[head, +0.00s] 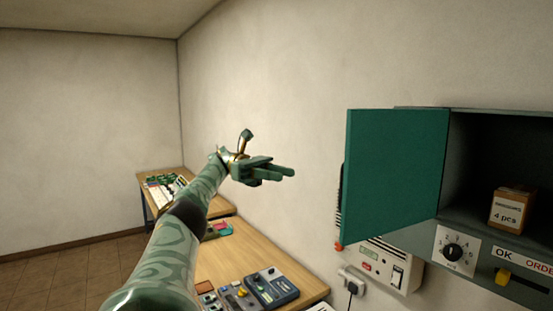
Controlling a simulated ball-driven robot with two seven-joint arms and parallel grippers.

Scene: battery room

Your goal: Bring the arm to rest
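My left arm, green with a pale swirl pattern, comes in from the bottom left and reaches up and forward. My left gripper (286,175) is in mid-air above the wooden desk, left of the open green cabinet door (393,174). Its fingers point right, toward the door, with a visible space between them and the door. I see nothing held in it. The fingers are seen close together at a slant, so their opening is unclear. My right gripper is not in view.
The grey-green cabinet (480,235) on the right holds a small cardboard box (511,209) marked "4 pcs". A white wall unit (382,263) hangs below the door. The desk (235,260) bears several devices, including a dark meter (271,287). Air toward the back left is clear.

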